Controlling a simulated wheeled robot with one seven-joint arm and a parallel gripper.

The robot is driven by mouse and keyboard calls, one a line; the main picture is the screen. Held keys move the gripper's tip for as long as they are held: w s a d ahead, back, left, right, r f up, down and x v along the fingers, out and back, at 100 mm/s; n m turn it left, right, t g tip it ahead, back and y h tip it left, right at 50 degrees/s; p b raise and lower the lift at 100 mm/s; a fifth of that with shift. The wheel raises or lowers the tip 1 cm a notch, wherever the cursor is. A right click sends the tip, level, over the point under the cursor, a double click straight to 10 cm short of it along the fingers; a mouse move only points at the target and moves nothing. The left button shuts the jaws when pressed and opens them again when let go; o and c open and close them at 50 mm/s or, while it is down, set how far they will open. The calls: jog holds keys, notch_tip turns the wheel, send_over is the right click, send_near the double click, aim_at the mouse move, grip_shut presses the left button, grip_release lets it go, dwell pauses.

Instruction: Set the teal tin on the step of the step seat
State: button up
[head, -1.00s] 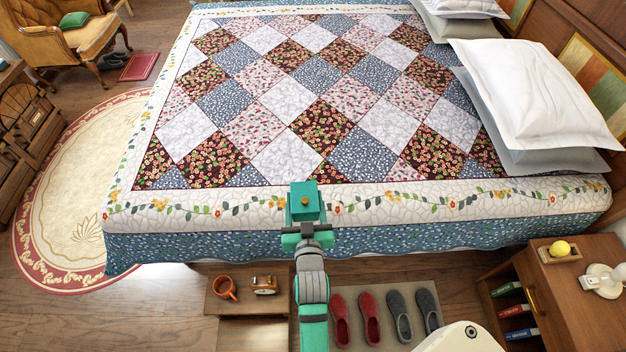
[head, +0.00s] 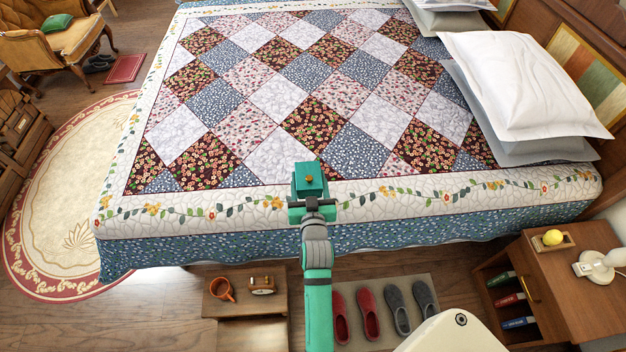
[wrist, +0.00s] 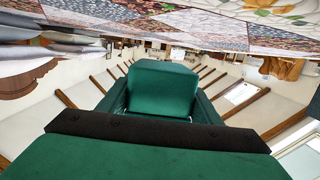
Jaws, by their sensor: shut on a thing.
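The teal tin (head: 310,178) is a small box with a brass-coloured knob on its lid. My gripper (head: 309,203) is shut on it and holds it over the near edge of the bed. In the wrist view the tin (wrist: 160,88) sits between the two fingers of my gripper (wrist: 160,105). The step seat (head: 272,304) is the low wooden piece below the bed's side, left of my arm. Its upper board holds an orange mug (head: 222,288) and a small clock (head: 262,285). Its lower, paler step (head: 250,333) shows at the bottom edge and looks bare.
A mat (head: 352,292) with red and grey slippers lies right of my arm. A nightstand (head: 560,280) with books, a lemon-yellow ball and a lamp stands at the right. The quilted bed (head: 280,100) fills the middle. Bare floor lies left of the step seat.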

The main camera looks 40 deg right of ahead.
jog(key=w+d+f, duration=0.2)
jog(key=d+f, duration=0.1)
jog(key=w+d+f, duration=0.1)
jog(key=f, duration=0.1)
jog(key=shift+w+d+f, duration=0.15)
jog(key=shift+w+f, duration=0.1)
jog(key=shift+w, duration=0.15)
jog(key=f, duration=0.3)
jog(key=shift+w+d, duration=0.25)
jog(key=shift+d, duration=0.1)
jog(key=shift+f, duration=0.35)
jog(key=shift+f, duration=0.15)
jog(key=o, duration=1.5)
jog(key=shift+o, duration=0.2)
jog(key=v, duration=1)
jog(key=shift+s+a+f, duration=0.15)
jog(key=shift+s+a, duration=0.15)
jog(key=shift+a, duration=0.05)
